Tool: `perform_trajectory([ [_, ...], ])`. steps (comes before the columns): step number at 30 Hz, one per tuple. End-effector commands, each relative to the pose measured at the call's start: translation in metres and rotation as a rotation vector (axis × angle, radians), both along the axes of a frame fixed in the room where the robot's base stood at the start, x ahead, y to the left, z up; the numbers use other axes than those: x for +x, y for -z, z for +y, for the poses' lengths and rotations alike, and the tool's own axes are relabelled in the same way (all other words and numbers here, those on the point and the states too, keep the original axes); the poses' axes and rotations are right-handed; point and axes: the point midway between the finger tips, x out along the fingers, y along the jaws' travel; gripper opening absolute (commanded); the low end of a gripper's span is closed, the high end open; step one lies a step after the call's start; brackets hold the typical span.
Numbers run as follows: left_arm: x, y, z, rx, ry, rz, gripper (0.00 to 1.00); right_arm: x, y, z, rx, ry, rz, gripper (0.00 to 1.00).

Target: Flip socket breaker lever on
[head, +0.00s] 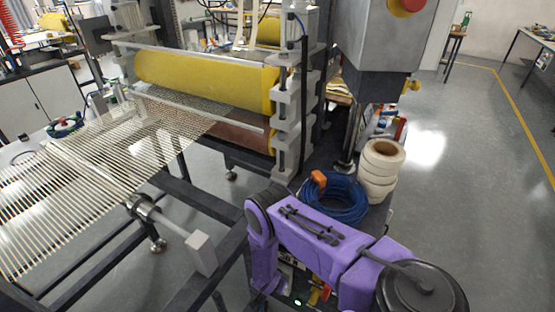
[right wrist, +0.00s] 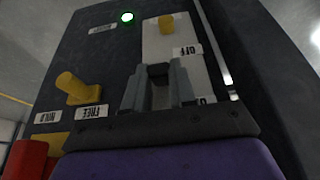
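The control panel shows in the right wrist view as a dark face (right wrist: 110,50). It has a pale plate (right wrist: 185,32) with a yellow lever (right wrist: 167,24) near the upside-down OFF label (right wrist: 187,51). A second, partly covered label shows beside my gripper. My right gripper (right wrist: 158,70) lies over the lower part of this plate, below that yellow lever and apart from it in the picture. A dark block shows between its grey fingertips; I cannot tell whether it is held. In the head view my purple right arm covers most of the panel. My left gripper is not in view.
Another yellow lever (right wrist: 75,88) stands near HOLD and FREE labels, with a lit green lamp (right wrist: 127,17) above. A red part (right wrist: 25,160) is at lower left. A blue cable coil (head: 338,200), white rolls (head: 380,170) and the yellow-roller laminator (head: 205,82) stand beyond my arm.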

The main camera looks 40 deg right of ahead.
Motion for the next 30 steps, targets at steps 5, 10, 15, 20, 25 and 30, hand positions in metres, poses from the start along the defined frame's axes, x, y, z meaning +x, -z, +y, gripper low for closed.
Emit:
perform_trajectory([
  [5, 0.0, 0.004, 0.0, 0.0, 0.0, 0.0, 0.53, 0.001, 0.001, -0.002, 0.016, 0.003, 0.003, 0.0],
  [10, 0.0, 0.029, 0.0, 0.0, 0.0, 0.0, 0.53, 0.003, 0.001, -0.007, 0.138, 0.007, 0.038, 0.0],
  [15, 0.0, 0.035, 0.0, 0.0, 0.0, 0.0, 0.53, 0.002, -0.006, -0.007, 0.202, 0.003, 0.056, 0.0],
  [20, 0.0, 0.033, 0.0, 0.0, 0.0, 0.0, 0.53, 0.002, -0.008, -0.007, 0.204, 0.002, 0.058, 0.0],
  [25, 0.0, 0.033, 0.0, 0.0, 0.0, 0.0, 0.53, 0.002, -0.008, -0.007, 0.203, 0.002, 0.057, 0.51],
  [30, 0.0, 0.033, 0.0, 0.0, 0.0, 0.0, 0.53, 0.002, -0.008, -0.007, 0.203, 0.001, 0.057, 0.51],
])
